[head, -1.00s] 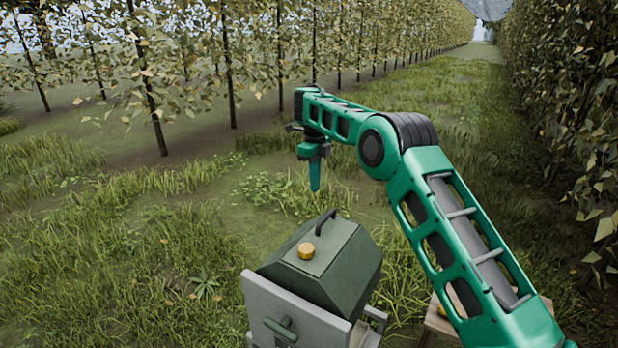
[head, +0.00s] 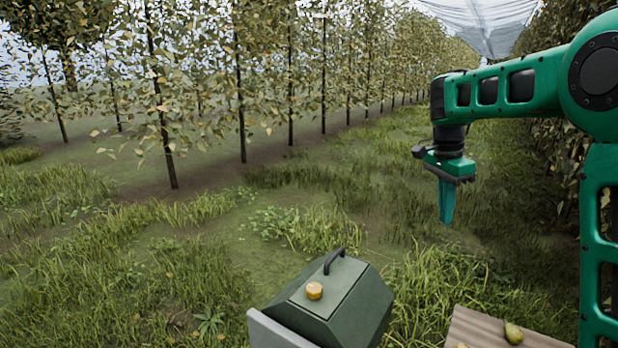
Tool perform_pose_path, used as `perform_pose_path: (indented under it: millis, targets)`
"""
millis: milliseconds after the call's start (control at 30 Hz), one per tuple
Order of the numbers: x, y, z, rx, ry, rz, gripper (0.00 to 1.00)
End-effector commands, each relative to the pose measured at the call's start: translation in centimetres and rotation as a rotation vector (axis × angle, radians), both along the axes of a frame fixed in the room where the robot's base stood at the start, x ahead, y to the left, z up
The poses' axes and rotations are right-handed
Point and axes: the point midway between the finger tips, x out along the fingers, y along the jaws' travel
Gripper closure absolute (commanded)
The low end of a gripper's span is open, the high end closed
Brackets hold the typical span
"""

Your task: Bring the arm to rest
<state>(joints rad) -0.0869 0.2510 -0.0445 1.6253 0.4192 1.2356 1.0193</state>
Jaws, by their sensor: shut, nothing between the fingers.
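My gripper (head: 446,218) is at the end of my green arm, right of the middle of the head view. Its teal fingers point straight down and look shut, with nothing held. It hangs in the air over the grass, above and to the right of the dark green box, touching nothing. My arm reaches in from the right edge, and its elbow joint is cut off there.
A wooden surface (head: 480,325) at the lower right carries a pear (head: 513,333). Rows of trees (head: 240,90) stand behind. Open grass lies left.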

Motion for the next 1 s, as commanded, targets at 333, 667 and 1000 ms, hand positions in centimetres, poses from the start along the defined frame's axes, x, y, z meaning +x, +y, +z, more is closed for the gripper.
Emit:
perform_pose_path:
  millis: [333, 667, 1000]
  targets:
    - [-12.8, -6.7, 0.2, 0.018, 0.051, 0.252, 1.0]
    - [-25.4, -9.1, -2.6, 0.07, 0.077, 0.5, 1.0]
    - [-36.3, -7.8, -7.3, 0.134, 0.066, 0.744, 1.0]
